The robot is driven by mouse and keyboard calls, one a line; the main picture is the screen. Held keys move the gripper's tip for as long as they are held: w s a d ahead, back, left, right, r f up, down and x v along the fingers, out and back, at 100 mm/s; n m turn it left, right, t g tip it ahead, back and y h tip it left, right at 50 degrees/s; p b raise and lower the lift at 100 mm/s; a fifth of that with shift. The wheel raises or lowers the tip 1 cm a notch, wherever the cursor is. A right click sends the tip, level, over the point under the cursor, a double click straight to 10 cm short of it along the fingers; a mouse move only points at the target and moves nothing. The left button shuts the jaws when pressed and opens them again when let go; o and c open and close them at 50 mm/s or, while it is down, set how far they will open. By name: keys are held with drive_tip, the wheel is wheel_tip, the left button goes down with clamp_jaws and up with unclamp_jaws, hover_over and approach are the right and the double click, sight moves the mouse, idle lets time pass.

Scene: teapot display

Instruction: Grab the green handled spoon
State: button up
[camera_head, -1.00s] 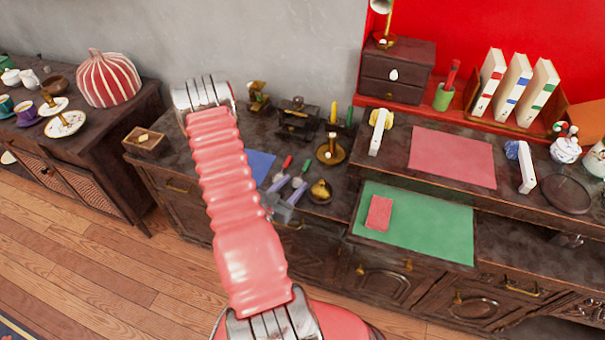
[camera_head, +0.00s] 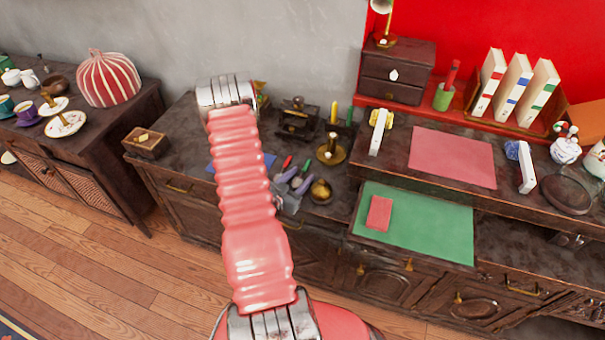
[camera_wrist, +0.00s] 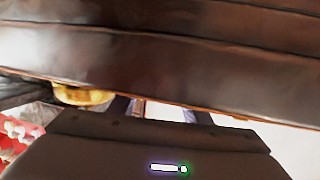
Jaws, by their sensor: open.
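The green handle of the spoon (camera_head: 307,164) shows as a short bright strip on the dark counter in the head view. A red handle (camera_head: 287,162) lies just left of it. My gripper (camera_head: 296,180) is open, with its two purple-grey fingers on the near side of these handles, close to the green one. The spoon's other end is hidden, and I cannot tell whether a finger touches it. In the wrist view my gripper (camera_wrist: 158,112) shows two dark fingers against dark wood; I cannot make out the spoon there.
A brass candle holder (camera_head: 331,152) stands behind and right of the handles. A round brass pot (camera_head: 320,191) sits close to the right of my gripper. A blue sheet (camera_head: 268,160) lies behind my arm. A green mat (camera_head: 430,225) lies farther right.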

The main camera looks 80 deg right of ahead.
sight(300, 179)
drive_tip(key=shift+c, duration=0.4)
drive_tip(key=c, duration=0.8)
drive_tip(key=shift+r, duration=0.15)
drive_tip(key=shift+c, duration=0.2)
wheel_tip(300, 179, up, 10)
idle(0.7)
